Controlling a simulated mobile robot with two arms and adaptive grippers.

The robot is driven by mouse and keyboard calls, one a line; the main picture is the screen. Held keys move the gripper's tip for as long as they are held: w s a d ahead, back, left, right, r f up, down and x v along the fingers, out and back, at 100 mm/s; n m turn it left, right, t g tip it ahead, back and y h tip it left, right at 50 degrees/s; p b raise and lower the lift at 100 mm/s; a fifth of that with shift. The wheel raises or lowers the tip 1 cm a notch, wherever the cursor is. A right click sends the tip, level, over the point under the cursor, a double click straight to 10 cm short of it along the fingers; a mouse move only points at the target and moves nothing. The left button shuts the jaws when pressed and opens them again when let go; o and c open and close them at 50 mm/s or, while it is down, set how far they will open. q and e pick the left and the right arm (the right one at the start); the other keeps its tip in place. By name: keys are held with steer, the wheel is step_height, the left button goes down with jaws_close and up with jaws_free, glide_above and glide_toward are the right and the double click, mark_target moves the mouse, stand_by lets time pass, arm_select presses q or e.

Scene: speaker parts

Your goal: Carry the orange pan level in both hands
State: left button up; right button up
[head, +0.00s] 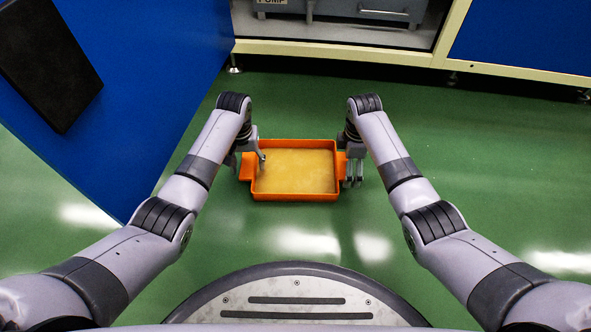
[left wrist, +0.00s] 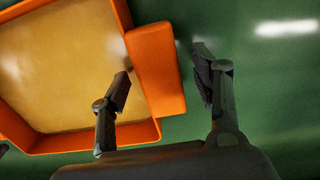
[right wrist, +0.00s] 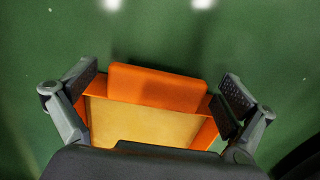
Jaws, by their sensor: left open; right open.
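The orange pan (head: 296,197) has a yellowish inside and a tab handle at each end. It looks level on or just above the green floor; I cannot tell which. My left gripper (head: 251,158) is open at the pan's left handle. In the left wrist view, the handle (left wrist: 157,75) lies between its spread fingers, one over the pan's inside and one beyond the handle. My right gripper (head: 353,168) is open at the right handle. In the right wrist view, that handle (right wrist: 157,86) lies between its wide-open fingers, with gaps at the sides.
A blue panel (head: 150,60) with a black slab on it stands at the left. A cream-framed cabinet (head: 340,51) with a grey pump unit (head: 360,12) stands at the back. The green floor (head: 480,170) is clear to the right and in front of the pan.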

arm_select(q)
steer(key=shift+f, duration=0.3)
arm_select(e)
steer(key=shift+f, duration=0.3)
arm_select(q)
steer(key=shift+c, duration=0.3)
jaws_close()
arm_select(e)
steer(key=c, duration=1.4)
arm_select(q)
steer(key=shift+r, duration=0.1)
arm_select(e)
steer(key=shift+r, duration=0.1)
